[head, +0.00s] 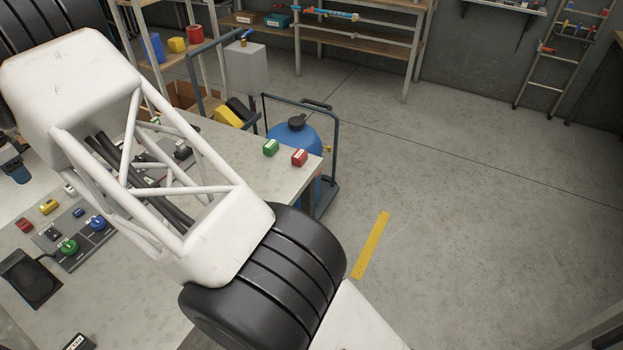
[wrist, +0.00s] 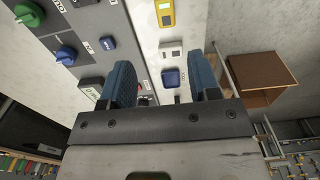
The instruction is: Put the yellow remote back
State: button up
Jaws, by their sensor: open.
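A yellow block with a dark face, which looks like the yellow remote (wrist: 165,13), sits at the top of the wrist view beside the grey panel. It also shows in the head view (head: 48,207) on the bench at the left. My gripper (wrist: 164,82) is open, with its two blue fingers apart and nothing held between them. In the wrist view, a white box (wrist: 170,49) and a blue box (wrist: 170,77) line up below the yellow one, towards the gap between the fingers. In the head view, my arm covers part of the bench.
The grey panel (wrist: 75,20) carries green and blue knobs. A red block (head: 25,225) stands near the yellow one. Green (head: 271,147) and red (head: 299,157) blocks are at the bench's far corner. A brown open box (wrist: 258,78) shows right of my fingers.

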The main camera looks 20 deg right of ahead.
jog(key=d+r+n, duration=0.1)
jog(key=d+r, duration=0.6)
jog(key=d, duration=0.5)
jog(key=d+r+n, duration=0.1)
jog(key=d+r, duration=0.5)
jog(key=d, duration=0.5)
jog(key=s+d+r+n, duration=0.1)
jog(key=s+d+r, duration=0.2)
jog(key=d, duration=0.5)
jog(key=s+d+r+t, duration=0.1)
jog(key=s+d+r, duration=0.1)
jog(key=d, duration=0.6)
jog(key=s+d+r+n, duration=0.1)
jog(key=s+d+r, duration=0.2)
jog(key=d, duration=0.5)
jog(key=s+d+r+n+t, duration=0.1)
jog(key=s+d+n, duration=0.1)
jog(key=s+d, duration=1.55)
jog(key=s+d+f+n, duration=0.1)
jog(key=s+d+f, duration=0.2)
jog(key=s+d, duration=0.3)
jog(key=s+d+f+n, duration=0.1)
jog(key=s+d+f, duration=0.2)
jog(key=s, duration=0.9)
jog(key=d, duration=0.2)
jog(key=shift+d+f+n+t, duration=0.3)
jog(key=shift+d+f, duration=0.05)
jog(key=shift+f, duration=0.05)
